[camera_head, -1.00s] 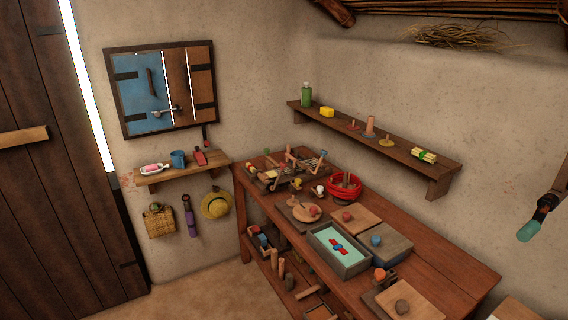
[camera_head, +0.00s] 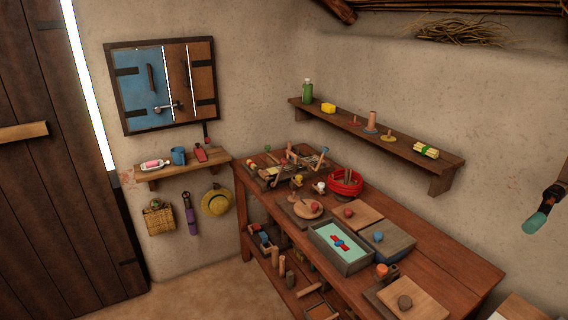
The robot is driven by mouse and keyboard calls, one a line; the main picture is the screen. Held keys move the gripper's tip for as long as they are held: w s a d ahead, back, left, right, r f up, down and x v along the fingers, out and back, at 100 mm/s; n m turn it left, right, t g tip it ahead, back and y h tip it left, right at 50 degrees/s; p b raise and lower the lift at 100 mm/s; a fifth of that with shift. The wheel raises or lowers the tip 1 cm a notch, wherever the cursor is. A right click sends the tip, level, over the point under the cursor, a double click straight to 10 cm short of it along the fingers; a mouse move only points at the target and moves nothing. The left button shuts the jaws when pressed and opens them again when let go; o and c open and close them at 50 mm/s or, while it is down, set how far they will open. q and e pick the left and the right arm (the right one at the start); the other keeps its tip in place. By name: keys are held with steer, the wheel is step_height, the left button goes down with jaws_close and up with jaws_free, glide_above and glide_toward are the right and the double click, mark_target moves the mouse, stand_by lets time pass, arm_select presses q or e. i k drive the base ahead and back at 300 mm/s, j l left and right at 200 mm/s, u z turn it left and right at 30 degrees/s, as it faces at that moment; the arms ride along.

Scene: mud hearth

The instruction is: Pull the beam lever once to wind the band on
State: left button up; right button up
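A small wooden frame device (camera_head: 285,168) with several upright and slanting sticks stands at the far left end of the workbench. It looks like a small band loom, but it is too small to tell which stick is the beam lever or how the band lies. One slanting stick (camera_head: 321,162) has a blue tip near its top. Neither of my grippers can be made out, and nothing is seen touching the device.
A dark rod with a teal end (camera_head: 537,220) juts in at the right. Floor (camera_head: 220,300) is clear at front.

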mark_target(283, 161)
steer(key=i+j+z, duration=0.15)
steer(key=i+j, duration=0.15)
steer(key=i, duration=0.2)
steer(key=i+j+z, duration=0.1)
steer(key=i+j, duration=0.25)
steer(key=i, duration=0.15)
